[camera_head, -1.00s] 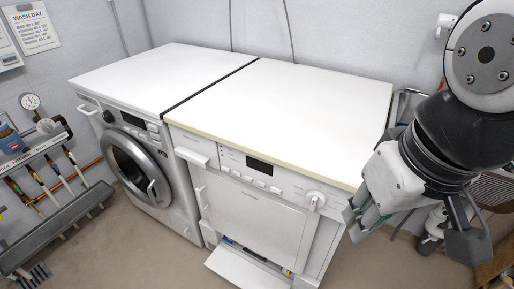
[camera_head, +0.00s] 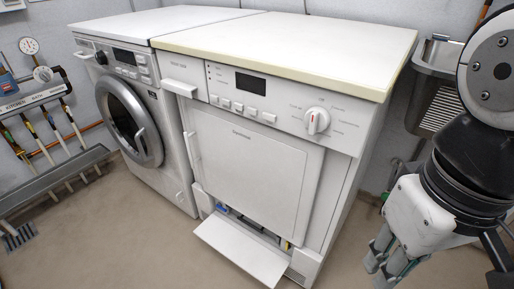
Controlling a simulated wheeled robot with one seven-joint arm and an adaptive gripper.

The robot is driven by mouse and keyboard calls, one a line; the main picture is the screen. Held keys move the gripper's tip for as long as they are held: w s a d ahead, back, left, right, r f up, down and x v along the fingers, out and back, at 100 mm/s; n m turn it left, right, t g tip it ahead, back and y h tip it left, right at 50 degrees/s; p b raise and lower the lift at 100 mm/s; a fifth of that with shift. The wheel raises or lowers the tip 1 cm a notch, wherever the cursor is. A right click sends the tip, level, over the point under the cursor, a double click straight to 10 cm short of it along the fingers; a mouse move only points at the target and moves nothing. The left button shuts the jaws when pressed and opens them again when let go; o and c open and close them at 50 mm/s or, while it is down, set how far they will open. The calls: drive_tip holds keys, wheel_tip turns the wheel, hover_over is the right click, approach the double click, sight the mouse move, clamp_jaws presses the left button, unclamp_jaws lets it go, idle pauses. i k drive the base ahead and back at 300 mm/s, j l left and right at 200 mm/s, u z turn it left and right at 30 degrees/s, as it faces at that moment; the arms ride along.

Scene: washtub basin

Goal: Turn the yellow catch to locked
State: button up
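A small yellow piece (camera_head: 285,244), likely the catch, shows at the right end of the low opening in the front of the white dryer (camera_head: 245,160). It is too small to tell how it is turned. The opening's white flap (camera_head: 240,250) is folded down and open. A blue piece (camera_head: 222,208) shows at the opening's left end. My gripper (camera_head: 438,265) is at the right, pointing down, apart from the dryer. Its fingers are spread and nothing shows between them; the lower part is cut off by the frame's edge.
A washing machine (camera_head: 135,120) stands left of the dryer. A dial knob (camera_head: 316,121) sticks out of the dryer's panel. A metal sink (camera_head: 440,55) is behind my arm. A tool rack (camera_head: 50,175) is at the far left. The floor (camera_head: 140,250) in front is clear.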

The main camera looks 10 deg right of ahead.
sight(288, 246)
drive_tip(key=l+u, duration=0.4)
drive_tip(key=l, duration=0.45)
drive_tip(key=k+l, duration=0.1)
drive_tip(key=k, duration=0.2)
drive_tip(key=k+l+u, duration=0.1)
drive_tip(key=k, duration=0.2)
drive_tip(key=i, duration=0.55)
drive_tip(key=k+l+u, duration=0.1)
drive_tip(key=u, duration=0.85)
